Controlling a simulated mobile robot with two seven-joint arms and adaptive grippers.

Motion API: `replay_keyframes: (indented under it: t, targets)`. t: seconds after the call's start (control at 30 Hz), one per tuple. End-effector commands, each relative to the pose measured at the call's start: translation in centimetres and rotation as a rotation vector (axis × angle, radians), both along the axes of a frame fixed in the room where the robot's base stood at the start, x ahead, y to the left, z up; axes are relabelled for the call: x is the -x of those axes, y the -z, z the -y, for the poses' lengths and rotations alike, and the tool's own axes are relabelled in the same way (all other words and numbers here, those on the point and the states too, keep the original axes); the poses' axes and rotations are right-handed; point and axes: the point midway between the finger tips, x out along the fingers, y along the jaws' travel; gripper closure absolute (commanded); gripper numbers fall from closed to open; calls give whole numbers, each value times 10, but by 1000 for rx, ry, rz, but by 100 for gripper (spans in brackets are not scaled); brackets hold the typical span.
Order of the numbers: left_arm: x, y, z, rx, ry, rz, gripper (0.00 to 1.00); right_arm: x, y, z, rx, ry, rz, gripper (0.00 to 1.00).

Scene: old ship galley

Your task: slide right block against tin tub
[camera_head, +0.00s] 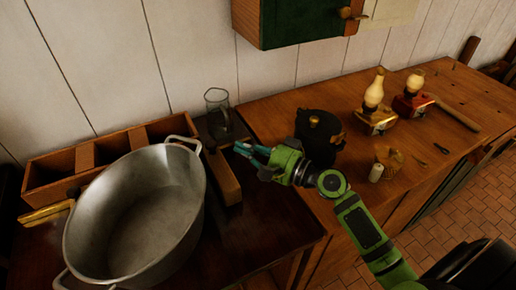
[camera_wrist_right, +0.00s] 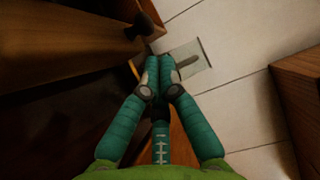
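The large grey tin tub (camera_head: 135,215) stands on the dark table at the left of the head view. The right block (camera_head: 225,180), a long brown wooden piece, lies just right of the tub's rim; whether they touch I cannot tell. My right gripper (camera_head: 242,149) reaches in from the right, its teal fingertips beside the block's far part. I cannot tell whether they touch it. In the right wrist view the fingers (camera_wrist_right: 160,72) are together at the tips, with nothing seen held between them. My left gripper is not in view.
A clear glass (camera_head: 218,110) stands behind the block. A wooden compartment box (camera_head: 60,165) is behind the tub. A black pot (camera_head: 319,135) stands under my right arm's side of the counter, with two lamps (camera_head: 374,100) (camera_head: 413,92) farther right. The table's front right is bare.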

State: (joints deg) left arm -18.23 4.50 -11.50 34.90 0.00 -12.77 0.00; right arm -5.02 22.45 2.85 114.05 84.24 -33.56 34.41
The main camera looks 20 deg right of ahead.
Motion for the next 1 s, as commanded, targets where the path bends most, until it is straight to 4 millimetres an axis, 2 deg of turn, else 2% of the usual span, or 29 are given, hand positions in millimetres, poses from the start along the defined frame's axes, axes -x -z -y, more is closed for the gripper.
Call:
replay_keyframes:
  t: [0.1,0.3,0.73,1.0]
  targets:
    - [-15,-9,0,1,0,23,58,-16,-3,-11,-1,0,0,100]
    - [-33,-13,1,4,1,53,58,-29,0,-21,0,-1,0,100]
    - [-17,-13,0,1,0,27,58,-30,0,-25,1,-2,-2,100]
    - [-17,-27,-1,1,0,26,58,-28,-2,-61,-1,-3,-1,100]
